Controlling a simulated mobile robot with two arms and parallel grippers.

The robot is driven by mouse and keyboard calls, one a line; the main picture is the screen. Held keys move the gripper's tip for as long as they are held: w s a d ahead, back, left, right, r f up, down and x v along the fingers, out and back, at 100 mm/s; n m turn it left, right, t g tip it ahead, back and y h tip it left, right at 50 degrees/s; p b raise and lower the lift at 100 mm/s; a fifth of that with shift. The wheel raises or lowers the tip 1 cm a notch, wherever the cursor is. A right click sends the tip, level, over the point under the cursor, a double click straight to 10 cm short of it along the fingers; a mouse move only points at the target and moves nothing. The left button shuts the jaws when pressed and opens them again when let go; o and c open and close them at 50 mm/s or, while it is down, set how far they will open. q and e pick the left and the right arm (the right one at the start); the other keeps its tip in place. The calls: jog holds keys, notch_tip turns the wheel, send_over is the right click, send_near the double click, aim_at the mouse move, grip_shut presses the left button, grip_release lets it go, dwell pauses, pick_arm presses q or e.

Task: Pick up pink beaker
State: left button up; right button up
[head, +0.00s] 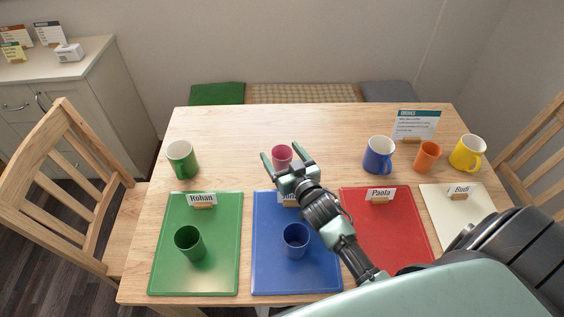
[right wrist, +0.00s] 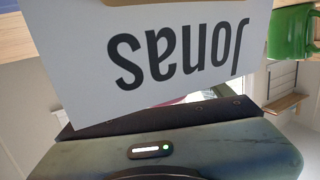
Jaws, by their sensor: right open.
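The pink beaker (head: 282,156) stands upright on the table, behind the blue mat. In the head view my right gripper (head: 284,153) is open, one finger on each side of the beaker in the picture. I cannot tell whether the fingers are level with it or above it. In the right wrist view the Jonas name card (right wrist: 180,50) fills much of the picture, close to the camera. A small pink patch (right wrist: 192,97) shows under the card's edge; the rest is hidden. My left gripper is not in view.
The Jonas card stands in front of the beaker, mostly behind my gripper. A green mug (head: 182,160) is far left; a blue mug (head: 378,155), orange beaker (head: 427,156) and yellow mug (head: 467,153) are right. A blue beaker (head: 295,240) stands on the blue mat (head: 268,272).

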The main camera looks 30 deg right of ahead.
jog(key=c, duration=1.4)
jog(key=shift+c, duration=0.2)
